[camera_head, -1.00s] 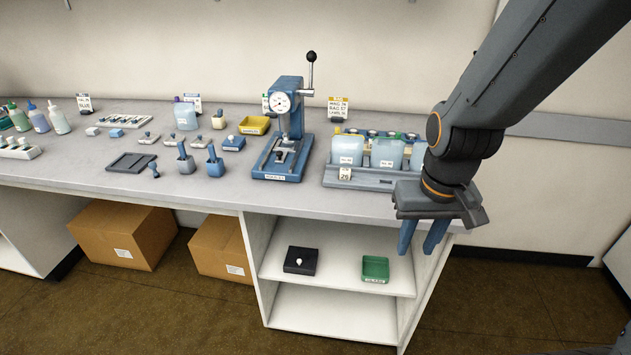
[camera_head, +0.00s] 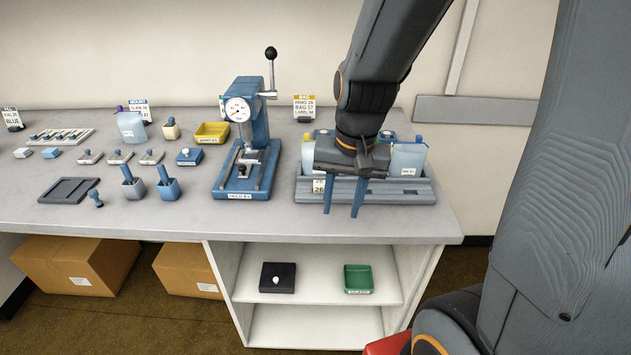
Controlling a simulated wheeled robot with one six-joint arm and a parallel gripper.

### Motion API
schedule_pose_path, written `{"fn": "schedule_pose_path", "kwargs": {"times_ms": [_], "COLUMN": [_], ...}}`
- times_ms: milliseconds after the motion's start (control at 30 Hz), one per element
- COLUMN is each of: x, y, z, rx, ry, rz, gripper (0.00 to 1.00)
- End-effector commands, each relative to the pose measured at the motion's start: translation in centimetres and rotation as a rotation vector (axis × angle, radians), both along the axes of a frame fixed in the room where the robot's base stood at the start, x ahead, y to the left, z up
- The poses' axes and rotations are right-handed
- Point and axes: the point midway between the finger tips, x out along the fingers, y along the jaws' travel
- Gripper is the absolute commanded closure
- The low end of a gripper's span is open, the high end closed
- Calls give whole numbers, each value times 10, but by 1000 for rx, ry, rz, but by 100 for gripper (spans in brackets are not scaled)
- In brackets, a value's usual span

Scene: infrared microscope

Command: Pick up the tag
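A small white tag (camera_head: 319,186) with a number that looks like 26 stands at the left front of the grey rack (camera_head: 405,193). My gripper (camera_head: 342,211) points down in front of the rack, just right of the tag. Its two blue fingers are apart with nothing visible between them. The left finger is close to the tag in the picture; I cannot tell the depth gap. My gripper and arm hide the middle of the rack.
Pale bags (camera_head: 408,158) stand in the rack. A blue press (camera_head: 247,150) with an upright lever stands to its left. A sign card (camera_head: 304,107) is behind. The bench front (camera_head: 330,227) is clear. A black tray (camera_head: 278,278) and green tray (camera_head: 358,279) sit on the shelf below.

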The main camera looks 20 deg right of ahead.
Motion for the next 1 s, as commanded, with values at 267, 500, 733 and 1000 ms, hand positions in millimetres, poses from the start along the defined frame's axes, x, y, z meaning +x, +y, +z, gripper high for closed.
{"fn": "schedule_pose_path", "kwargs": {"times_ms": [267,500,733,1000], "x": [85,129,136,136], "y": [-13,-20,-15,-12], "z": [16,30,19,-8], "rx": [254,398,420,416], "ry": [146,269,297,297], "rz": [-921,-1368,-1439,-1439], "gripper": [65,65,65,65]}}
